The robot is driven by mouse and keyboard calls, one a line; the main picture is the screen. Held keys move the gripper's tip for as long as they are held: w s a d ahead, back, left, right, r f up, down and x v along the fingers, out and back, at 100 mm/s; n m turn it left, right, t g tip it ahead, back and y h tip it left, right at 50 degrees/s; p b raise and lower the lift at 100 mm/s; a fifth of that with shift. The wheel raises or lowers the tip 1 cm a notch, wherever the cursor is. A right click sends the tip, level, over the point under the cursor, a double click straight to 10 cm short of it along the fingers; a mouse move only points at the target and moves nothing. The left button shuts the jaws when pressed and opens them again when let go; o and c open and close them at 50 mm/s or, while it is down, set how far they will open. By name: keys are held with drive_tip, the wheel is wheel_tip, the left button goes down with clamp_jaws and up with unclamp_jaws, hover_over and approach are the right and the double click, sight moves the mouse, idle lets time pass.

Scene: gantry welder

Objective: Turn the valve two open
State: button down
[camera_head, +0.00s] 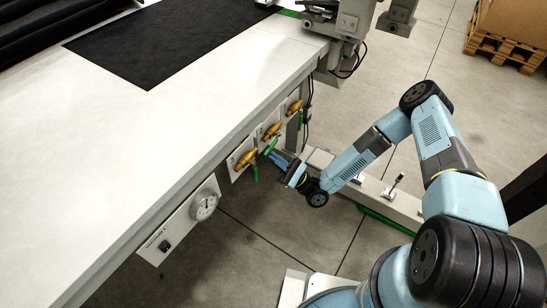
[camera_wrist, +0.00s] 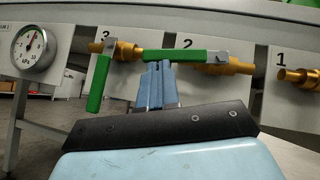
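Valve two is the middle brass valve (camera_head: 272,130) under the table edge, on a plate marked 2. In the wrist view its green handle (camera_wrist: 175,55) lies level, pointing left from its pivot toward valve three. In the head view the handle (camera_head: 271,146) shows just beyond my fingers. My gripper (camera_head: 276,156) reaches toward the valves from the right. In the wrist view my gripper's fingers (camera_wrist: 157,65) are close together, with their tips at the lower edge of the handle's left half. They look shut with nothing between them. I cannot tell whether they touch the handle.
Valve three (camera_wrist: 122,51) is at left, its green handle (camera_wrist: 98,84) hanging down. Valve one (camera_wrist: 298,76) is at right. A round pressure gauge (camera_head: 204,205) sits nearer along the table (camera_head: 190,110). A low pale beam (camera_head: 395,205) stands on the floor near my arm.

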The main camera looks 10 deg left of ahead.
drive_tip(key=shift+a, duration=0.1)
idle(0.4)
drive_tip(key=s+d+f, duration=0.1)
drive_tip(key=d+f, duration=0.6)
drive_tip(key=f, duration=0.4)
drive_tip(key=shift+s+d, duration=0.1)
